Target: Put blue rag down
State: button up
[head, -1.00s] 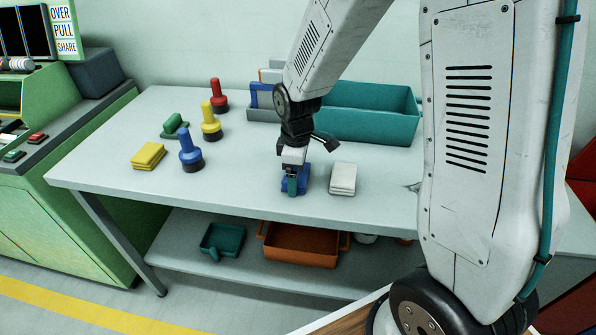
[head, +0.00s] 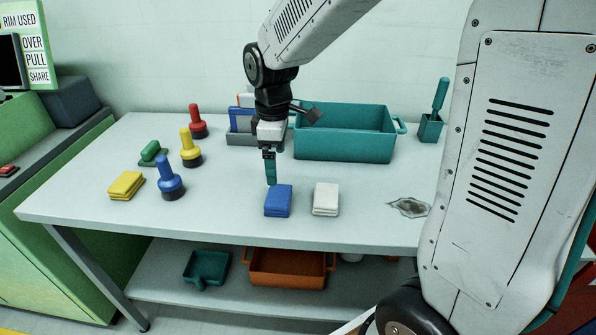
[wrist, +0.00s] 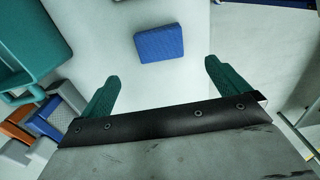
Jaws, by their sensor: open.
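The blue rag (head: 278,201) is a folded stack lying flat on the grey-white table (head: 225,215), left of a folded white rag (head: 326,199). In the wrist view the blue rag (wrist: 159,44) lies beyond the fingertips, clear of both fingers. My gripper (head: 271,180) is above and just behind the blue rag in the head view. In the wrist view my gripper (wrist: 158,75) has its two teal fingers wide apart with nothing between them.
A yellow rag (head: 126,186) and blue, yellow and red bottles (head: 171,178) stand left, with a green brush (head: 153,154). A teal bin (head: 345,135) is behind. A grey stain (head: 410,207) is at right. An orange tray (head: 287,268) is on the lower shelf.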

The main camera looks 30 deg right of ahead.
jog(key=s+d+r+m, duration=0.1)
jog(key=s+r+m, duration=0.2)
jog(key=s, duration=0.5)
jog(key=s+d+r+m, duration=0.1)
jog(key=s+m, duration=0.3)
jog(key=s, duration=0.4)
jog(key=s+d+r+m+t, duration=0.1)
jog(key=s+r+m, duration=0.3)
jog(key=s, duration=0.4)
jog(key=shift+r, duration=0.35)
